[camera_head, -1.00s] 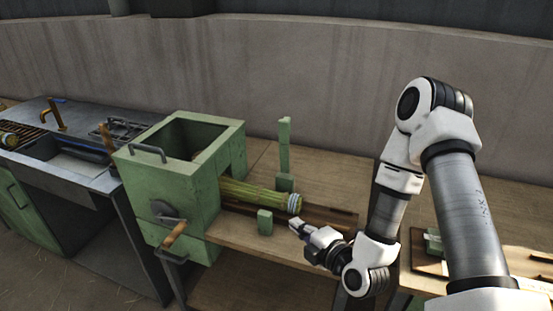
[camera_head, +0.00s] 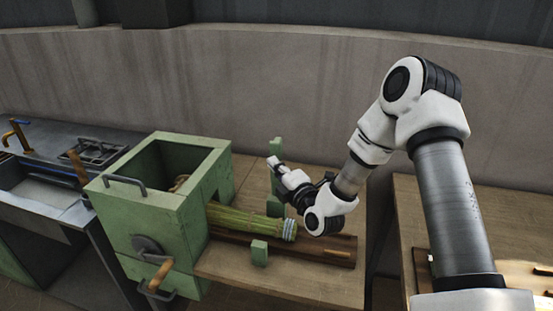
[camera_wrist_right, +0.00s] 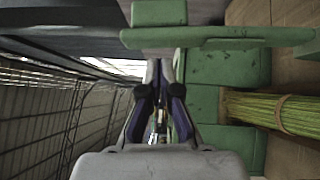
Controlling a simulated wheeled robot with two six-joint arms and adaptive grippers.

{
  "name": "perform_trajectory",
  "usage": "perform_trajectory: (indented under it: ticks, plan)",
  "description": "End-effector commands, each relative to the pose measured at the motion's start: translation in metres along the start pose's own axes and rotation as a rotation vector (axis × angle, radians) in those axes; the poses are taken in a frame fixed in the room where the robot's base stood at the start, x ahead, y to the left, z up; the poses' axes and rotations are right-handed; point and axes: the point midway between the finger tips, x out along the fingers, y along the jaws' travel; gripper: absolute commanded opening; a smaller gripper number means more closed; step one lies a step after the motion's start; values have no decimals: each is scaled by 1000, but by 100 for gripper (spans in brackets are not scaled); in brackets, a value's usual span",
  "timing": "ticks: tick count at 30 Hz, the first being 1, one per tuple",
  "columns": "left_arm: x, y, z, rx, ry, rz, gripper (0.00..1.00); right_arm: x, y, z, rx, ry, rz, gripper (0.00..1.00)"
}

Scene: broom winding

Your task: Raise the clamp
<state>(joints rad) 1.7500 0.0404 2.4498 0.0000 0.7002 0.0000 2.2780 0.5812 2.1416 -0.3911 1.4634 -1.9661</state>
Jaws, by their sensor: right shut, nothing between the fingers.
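The clamp seems to be the green parts beside the straw bundle (camera_head: 248,219): an upright post (camera_head: 276,147) with a block (camera_head: 274,206) behind the bundle, and a small block (camera_head: 259,253) in front. My right gripper (camera_head: 273,162) is shut and empty beside the upper part of the post, partly covering it. In the right wrist view the shut fingers (camera_wrist_right: 158,75) point at a green bar (camera_wrist_right: 220,38) that crosses the top. I cannot tell whether they touch it. The straw bundle (camera_wrist_right: 275,110) lies at the right there. My left gripper is not in view.
A green box machine (camera_head: 150,210) with an open top and a wood-handled crank (camera_head: 160,275) stands left of the bundle. A metal sink counter (camera_head: 50,195) is at the far left. A wall (camera_head: 250,80) runs behind the bench (camera_head: 300,285).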

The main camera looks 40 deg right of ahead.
Motion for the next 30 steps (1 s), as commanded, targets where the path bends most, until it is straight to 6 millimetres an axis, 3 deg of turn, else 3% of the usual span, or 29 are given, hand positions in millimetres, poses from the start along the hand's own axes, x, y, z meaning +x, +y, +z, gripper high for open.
perform_trajectory:
  ticks: [14,23,30]
  plan:
    - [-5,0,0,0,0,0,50,9,0,10,1,1,-1,0]
    - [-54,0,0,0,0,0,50,32,13,33,124,-2,-125,0]
    - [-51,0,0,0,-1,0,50,43,2,43,134,0,-136,0]
